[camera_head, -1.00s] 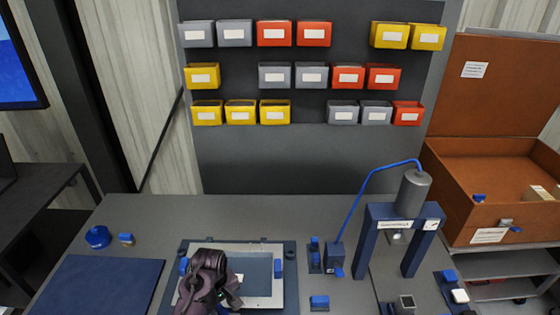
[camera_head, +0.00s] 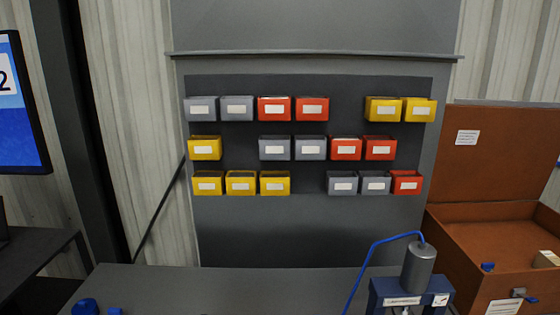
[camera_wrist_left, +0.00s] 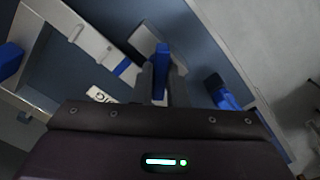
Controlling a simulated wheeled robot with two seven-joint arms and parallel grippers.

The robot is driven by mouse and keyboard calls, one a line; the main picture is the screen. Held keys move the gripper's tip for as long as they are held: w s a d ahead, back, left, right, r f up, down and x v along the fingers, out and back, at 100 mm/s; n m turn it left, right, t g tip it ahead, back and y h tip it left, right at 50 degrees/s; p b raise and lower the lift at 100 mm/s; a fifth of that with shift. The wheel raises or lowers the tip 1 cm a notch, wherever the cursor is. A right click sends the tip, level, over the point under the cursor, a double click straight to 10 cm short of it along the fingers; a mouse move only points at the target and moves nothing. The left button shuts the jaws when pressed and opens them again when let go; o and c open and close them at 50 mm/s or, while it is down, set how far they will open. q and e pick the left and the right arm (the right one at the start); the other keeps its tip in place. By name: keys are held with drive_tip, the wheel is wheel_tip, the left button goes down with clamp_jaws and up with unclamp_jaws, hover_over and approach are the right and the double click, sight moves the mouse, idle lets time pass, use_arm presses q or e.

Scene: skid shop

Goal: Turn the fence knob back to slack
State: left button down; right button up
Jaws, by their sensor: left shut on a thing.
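My left gripper (camera_wrist_left: 160,80) shows only in the left wrist view. It is shut on a small upright blue knob (camera_wrist_left: 160,57), which sits on a pale plate of the fixture (camera_wrist_left: 97,43). The fingers hide the lower part of the knob, so I cannot tell exactly which way it is turned. Another blue piece (camera_wrist_left: 10,61) sits on the frame at the left, and a blue clamp-like part (camera_wrist_left: 222,94) is to the right of the fingers. A white label (camera_wrist_left: 101,95) lies beside the gripper. My right gripper is not in view.
In the head view, rows of yellow, red and grey bins (camera_head: 310,147) hang on the back panel. A blue press stand (camera_head: 412,293) with a grey cylinder stands at the bench's right. A brown open case (camera_head: 490,240) is further right. The bench's back (camera_head: 220,285) is clear.

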use_arm(q)
drive_tip(key=shift+r+n+p, duration=0.15)
drive_tip(key=shift+n+p, duration=0.7)
drive_tip(key=shift+n, duration=1.35)
drive_tip(key=c, duration=2.2)
unclamp_jaws()
drive_tip(key=c, duration=2.2)
unclamp_jaws()
